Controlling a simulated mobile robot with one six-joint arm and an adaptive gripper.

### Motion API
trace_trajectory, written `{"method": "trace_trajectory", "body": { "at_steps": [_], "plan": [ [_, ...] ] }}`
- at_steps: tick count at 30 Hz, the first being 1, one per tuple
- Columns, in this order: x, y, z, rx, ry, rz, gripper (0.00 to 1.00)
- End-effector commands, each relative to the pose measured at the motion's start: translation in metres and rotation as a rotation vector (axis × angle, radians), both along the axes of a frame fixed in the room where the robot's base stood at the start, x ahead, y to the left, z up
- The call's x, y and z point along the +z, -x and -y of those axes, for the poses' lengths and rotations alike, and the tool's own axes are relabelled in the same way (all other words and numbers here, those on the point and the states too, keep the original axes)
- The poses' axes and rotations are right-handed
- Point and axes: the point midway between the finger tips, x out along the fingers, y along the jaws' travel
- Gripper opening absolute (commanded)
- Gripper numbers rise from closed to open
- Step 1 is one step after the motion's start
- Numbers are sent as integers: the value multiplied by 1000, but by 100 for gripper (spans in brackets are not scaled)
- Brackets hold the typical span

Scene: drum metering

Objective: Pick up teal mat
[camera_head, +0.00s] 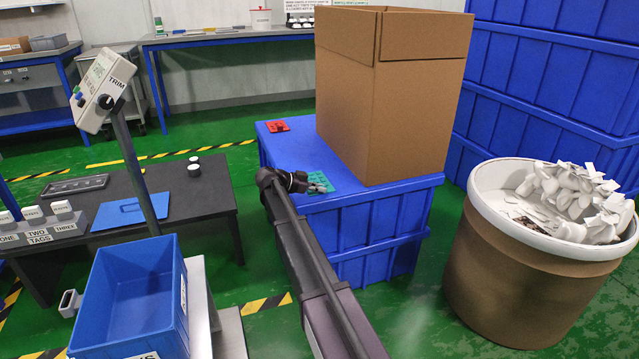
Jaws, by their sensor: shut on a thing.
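The teal mat (321,179) lies on the blue crate (345,203), just left of the large cardboard box. My gripper (318,187) is at the mat's near left part, low over the crate top. My gripper is shut on the teal mat. The fingertips are small in this view, and my wrist and arm hide part of the mat's left side.
The cardboard box (390,100) stands tall on the crate, close right of the mat. A red item (277,126) lies at the crate's back left corner. A paper-filled drum (530,275) stands right. A dark table (200,200) and blue bin (130,300) are left.

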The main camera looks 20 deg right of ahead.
Motion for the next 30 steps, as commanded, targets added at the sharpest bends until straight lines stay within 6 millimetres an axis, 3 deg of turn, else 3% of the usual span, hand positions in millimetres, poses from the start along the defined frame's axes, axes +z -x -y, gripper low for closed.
{"method": "trace_trajectory", "body": {
  "at_steps": [14,27,30],
  "plan": [
    [6,0,1,-1,0,0,0],
    [41,0,1,-1,0,1,0],
    [39,28,9,-3,0,0,0]
  ]
}}
